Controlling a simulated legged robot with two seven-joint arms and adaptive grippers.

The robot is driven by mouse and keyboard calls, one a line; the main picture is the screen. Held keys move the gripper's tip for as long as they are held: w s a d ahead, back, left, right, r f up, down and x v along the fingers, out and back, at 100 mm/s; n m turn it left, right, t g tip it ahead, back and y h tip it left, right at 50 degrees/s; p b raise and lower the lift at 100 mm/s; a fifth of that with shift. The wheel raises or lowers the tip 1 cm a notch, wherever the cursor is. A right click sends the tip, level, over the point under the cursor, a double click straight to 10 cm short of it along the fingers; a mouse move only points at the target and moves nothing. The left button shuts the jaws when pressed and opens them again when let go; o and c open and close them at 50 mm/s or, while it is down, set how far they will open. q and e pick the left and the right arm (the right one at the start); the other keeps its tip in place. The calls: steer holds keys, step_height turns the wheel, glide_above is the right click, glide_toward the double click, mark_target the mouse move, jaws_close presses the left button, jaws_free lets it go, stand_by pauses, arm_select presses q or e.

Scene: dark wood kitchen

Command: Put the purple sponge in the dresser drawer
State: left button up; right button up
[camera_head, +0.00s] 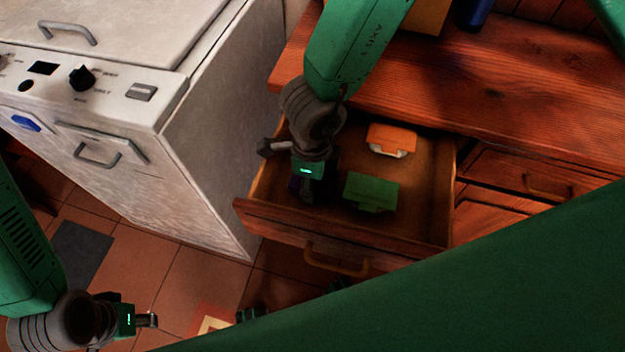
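The dresser drawer (432,205) is pulled open. My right gripper (308,190) reaches down from the top into its left part. Its fingers are dark and I cannot make out whether they are open. A small dark purple patch (294,184) shows beside these fingers, low in the drawer. It may be the purple sponge, mostly hidden by the gripper and shadow; I cannot tell whether it is held. My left gripper (140,320) is at the lower left, above the tiled floor and apart from the drawer. Its finger opening cannot be made out.
An orange item (392,137) and a green item (371,191) lie in the drawer. A white stove (205,140) stands close to its left. The wooden dresser top (480,85) is above and holds a blue object (473,13). Closed drawers are at the right.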

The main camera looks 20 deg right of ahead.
steer(key=shift+f, duration=0.2)
steer(key=o, duration=1.2)
step_height(320, 180, up, 12)
steer(key=p, duration=0.3)
steer(key=shift+p, duration=0.3)
steer(key=shift+s, duration=0.15)
